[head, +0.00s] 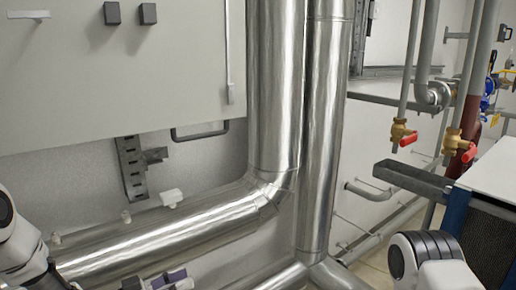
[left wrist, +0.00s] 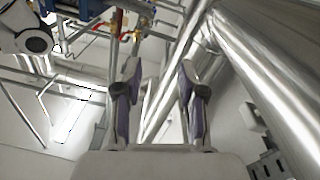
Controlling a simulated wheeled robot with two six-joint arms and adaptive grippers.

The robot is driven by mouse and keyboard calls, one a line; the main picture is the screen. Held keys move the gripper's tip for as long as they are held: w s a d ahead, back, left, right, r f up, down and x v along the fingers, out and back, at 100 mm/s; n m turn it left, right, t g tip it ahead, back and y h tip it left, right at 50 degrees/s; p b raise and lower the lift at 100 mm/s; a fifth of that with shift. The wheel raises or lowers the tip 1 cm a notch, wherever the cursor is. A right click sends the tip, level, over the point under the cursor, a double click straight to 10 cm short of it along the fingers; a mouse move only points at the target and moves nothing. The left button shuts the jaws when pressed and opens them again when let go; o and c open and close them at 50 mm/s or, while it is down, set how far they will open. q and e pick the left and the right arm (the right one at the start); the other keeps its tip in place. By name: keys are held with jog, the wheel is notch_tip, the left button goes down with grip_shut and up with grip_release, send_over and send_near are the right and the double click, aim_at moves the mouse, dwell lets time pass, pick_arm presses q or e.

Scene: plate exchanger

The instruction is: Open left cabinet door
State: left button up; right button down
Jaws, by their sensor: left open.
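A large light-grey cabinet (head: 120,75) fills the upper left of the head view. Its front carries two dark square knobs (head: 130,13), a pale handle (head: 28,14) at the left and a thin vertical bar (head: 229,55) near its right edge. I cannot tell where one door ends. My left gripper (head: 160,282) is low at the bottom edge of the head view, well below the cabinet and apart from it. In the left wrist view my left gripper (left wrist: 158,80) has its two purple-lined fingers spread, with nothing held between them. My right gripper is out of sight.
Shiny metal pipes (head: 277,85) run vertically right of the cabinet, and one bends left (head: 165,230) below it. A dark loop bar (head: 200,132) and a slotted bracket (head: 132,167) sit under the cabinet. Red-handled valves (head: 403,135) are at the right.

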pick_arm(q)
jog(key=s+f+n+g+y, duration=0.1)
jog(key=s+f+n+y, duration=0.15)
jog(key=s+f, duration=0.45)
jog(key=s+f+n+g+y, duration=0.2)
jog(key=s+f+y, duration=0.2)
jog(key=f, duration=0.6)
jog(key=s+f+n+g+y, duration=0.1)
jog(key=s+f+n+y, duration=0.15)
jog(key=s+f, duration=0.45)
jog(key=s+a+f+n+g+y, duration=0.1)
jog(key=s+a+f+g+y, duration=0.1)
jog(key=s, duration=0.4)
jog(key=s+a+f+g+y, duration=0.2)
jog(key=s+a+g+y, duration=0.2)
jog(key=s+a, duration=0.1)
jog(key=shift+s+a+f+n, duration=0.15)
jog(key=shift+s+f+n, duration=0.2)
jog(key=shift+s, duration=0.5)
jog(key=shift+r, duration=0.1)
